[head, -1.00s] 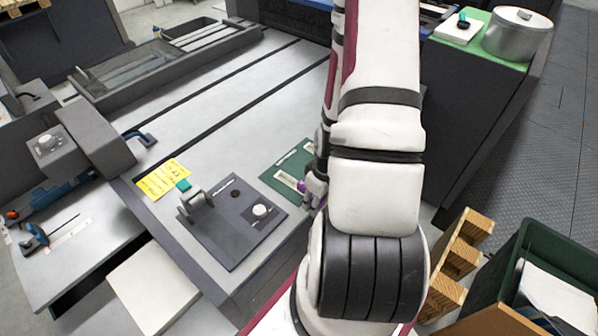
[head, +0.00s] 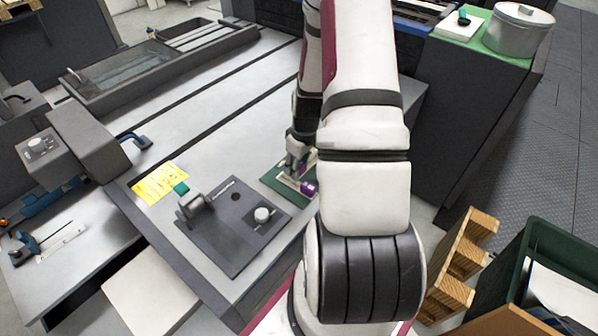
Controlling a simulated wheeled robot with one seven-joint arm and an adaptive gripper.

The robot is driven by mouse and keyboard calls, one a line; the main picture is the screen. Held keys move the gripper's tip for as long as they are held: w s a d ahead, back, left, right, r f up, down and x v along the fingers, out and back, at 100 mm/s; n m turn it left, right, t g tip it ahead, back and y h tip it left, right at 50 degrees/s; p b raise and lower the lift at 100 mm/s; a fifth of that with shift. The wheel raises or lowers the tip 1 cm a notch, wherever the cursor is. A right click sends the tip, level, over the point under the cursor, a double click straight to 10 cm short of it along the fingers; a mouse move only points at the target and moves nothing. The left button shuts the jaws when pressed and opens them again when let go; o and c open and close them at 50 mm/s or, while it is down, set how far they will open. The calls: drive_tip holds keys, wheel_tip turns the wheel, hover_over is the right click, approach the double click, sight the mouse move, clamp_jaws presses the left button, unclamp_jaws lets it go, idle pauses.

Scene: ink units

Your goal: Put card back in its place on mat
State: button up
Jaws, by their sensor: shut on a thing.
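The green mat (head: 271,179) lies flat near the front edge of the grey machine bed. My gripper (head: 294,172) is over the mat, pointing down, shut on what seems to be the card (head: 289,183). A pale strip shows at the fingertips, low over or touching the mat; I cannot tell which. A purple piece (head: 308,188) is just right of the fingertips, and more purple shows behind the fingers. My arm hides the mat's right part, and the card's full outline is unclear.
A dark plate (head: 228,235) with a raised clamp and a pale knob (head: 262,214) stands left of the mat. A yellow note (head: 160,182) lies further left. The bed behind the mat is clear. A metal pot (head: 517,30) stands at the back right.

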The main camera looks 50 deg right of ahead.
drive_tip(key=shift+s+f, duration=0.1)
drive_tip(key=shift+f, duration=1.25)
drive_tip(key=shift+f, duration=0.45)
drive_tip(key=o, duration=1.2)
drive_tip(key=shift+o, duration=0.2)
